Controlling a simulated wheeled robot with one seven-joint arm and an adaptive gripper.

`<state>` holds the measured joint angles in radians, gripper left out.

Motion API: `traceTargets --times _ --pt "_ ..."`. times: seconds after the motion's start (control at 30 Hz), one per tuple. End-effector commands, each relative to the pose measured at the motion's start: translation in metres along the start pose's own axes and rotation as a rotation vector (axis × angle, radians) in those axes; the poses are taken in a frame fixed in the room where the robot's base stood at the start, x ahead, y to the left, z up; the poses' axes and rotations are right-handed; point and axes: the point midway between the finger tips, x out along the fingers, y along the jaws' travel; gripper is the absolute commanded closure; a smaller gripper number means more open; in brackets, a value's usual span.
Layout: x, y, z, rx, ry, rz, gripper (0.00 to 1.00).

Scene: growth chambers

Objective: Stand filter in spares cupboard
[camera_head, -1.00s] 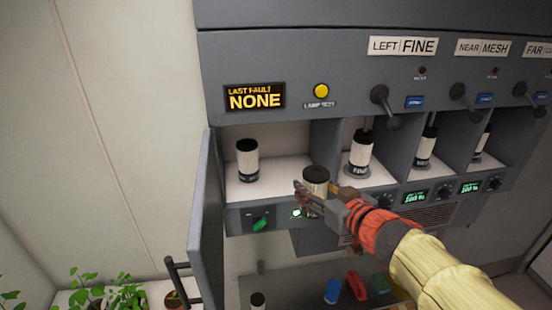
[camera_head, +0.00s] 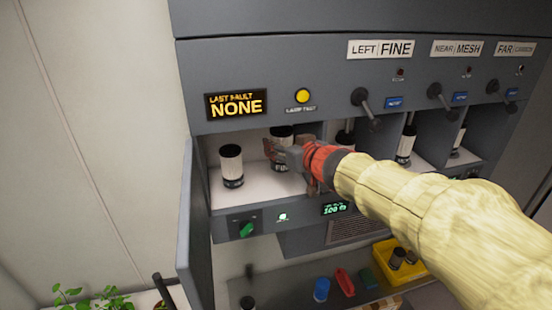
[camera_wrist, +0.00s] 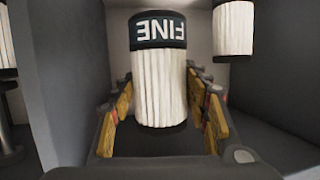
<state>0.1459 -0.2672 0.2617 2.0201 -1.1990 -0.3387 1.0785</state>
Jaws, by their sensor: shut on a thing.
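My gripper (camera_head: 284,152) is inside the spares cupboard (camera_head: 258,186), the open leftmost bay with a pale floor. It is shut on a white pleated filter with dark end caps (camera_head: 281,133). In the wrist view this filter (camera_wrist: 160,90) sits between the two jaws, its dark band reading FINE upside down. It looks upright; whether its base touches the cupboard floor is hidden by my gripper. Another white filter (camera_head: 231,165) stands to the left in the same cupboard, apart from the held one; it also shows in the wrist view (camera_wrist: 233,28).
The cupboard door (camera_head: 198,220) hangs open at the left. A divider separates the cupboard from bays to the right with filters under levers (camera_head: 405,145). A lower shelf holds a blue item (camera_head: 321,290), a red item (camera_head: 344,282) and a yellow bin (camera_head: 411,272).

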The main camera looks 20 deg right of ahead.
Motion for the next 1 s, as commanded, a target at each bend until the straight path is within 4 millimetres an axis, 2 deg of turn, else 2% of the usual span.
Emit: traceTargets --times 0.1,0.27,0.3,0.4,0.57,0.8,1.0 --pt "0.024 0.004 -0.006 0.0 -0.002 -0.001 0.84" --pt "0.05 0.01 -0.016 0.0 0.0 -0.001 0.84" --pt "0.051 0.009 -0.006 0.001 0.0 0.0 0.84" --pt "0.054 0.009 0.008 0.0 0.0 0.0 0.84" --pt "0.057 0.009 0.017 0.0 0.001 0.0 0.84" --pt "0.066 0.009 0.048 0.001 0.0 -0.001 0.84" --pt "0.071 0.01 0.05 -0.001 0.002 0.0 0.84"
